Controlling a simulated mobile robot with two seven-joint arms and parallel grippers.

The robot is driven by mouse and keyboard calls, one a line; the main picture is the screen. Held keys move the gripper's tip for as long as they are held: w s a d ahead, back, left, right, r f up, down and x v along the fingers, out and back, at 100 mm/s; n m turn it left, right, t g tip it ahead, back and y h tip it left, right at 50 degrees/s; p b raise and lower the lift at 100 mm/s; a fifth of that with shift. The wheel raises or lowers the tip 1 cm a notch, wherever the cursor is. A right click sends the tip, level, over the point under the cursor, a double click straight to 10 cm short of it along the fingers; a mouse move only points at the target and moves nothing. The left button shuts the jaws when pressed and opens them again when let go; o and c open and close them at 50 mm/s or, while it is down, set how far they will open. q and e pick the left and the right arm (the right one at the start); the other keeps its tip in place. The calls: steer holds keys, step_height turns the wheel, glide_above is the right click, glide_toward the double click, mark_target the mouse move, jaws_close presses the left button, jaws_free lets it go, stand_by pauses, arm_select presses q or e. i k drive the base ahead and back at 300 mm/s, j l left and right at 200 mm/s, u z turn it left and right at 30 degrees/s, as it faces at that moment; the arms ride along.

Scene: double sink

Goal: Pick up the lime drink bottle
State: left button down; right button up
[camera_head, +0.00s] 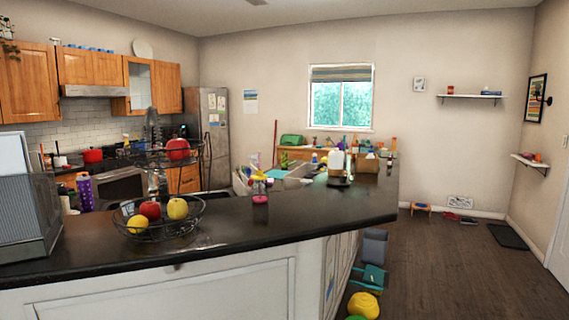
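A small bottle (260,188) with a yellowish top and a pink-red lower part stands on the dark counter (335,219), right of the wire fruit basket. It is too small to tell whether it is the lime drink bottle. A purple bottle (85,191) stands farther left behind the counter edge. Several small bottles by the back window are too small to tell apart. Neither of my grippers is in view.
A two-tier wire basket (160,236) holds apples and lemons. A grey appliance (28,215) stands at the counter's left end. A white-topped container (337,166) stands near its far right end. The wood floor (459,260) on the right is mostly clear; a yellow round object (363,305) lies beside the counter.

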mark_target(283, 154)
steer(key=i+l+z, duration=0.3)
steer(key=z, duration=0.15)
steer(key=i+l+z, duration=0.2)
steer(key=i+z, duration=0.2)
steer(key=i+l+z, duration=0.1)
steer(key=i+z, duration=0.2)
steer(key=z, duration=0.15)
steer(key=i+l+z, duration=0.15)
steer(key=i+z, duration=0.25)
steer(key=i, duration=0.2)
steer(key=i+z, duration=0.35)
steer(key=i, duration=0.2)
steer(key=i+u, duration=0.25)
steer(key=i, duration=0.4)
steer(key=i+l+u, duration=0.3)
steer(key=i, duration=0.35)
steer(key=i+j+u, duration=0.1)
steer(key=i+u, duration=0.2)
steer(key=i, duration=0.35)
steer(key=i+u, duration=0.25)
steer(key=i, duration=3.25)
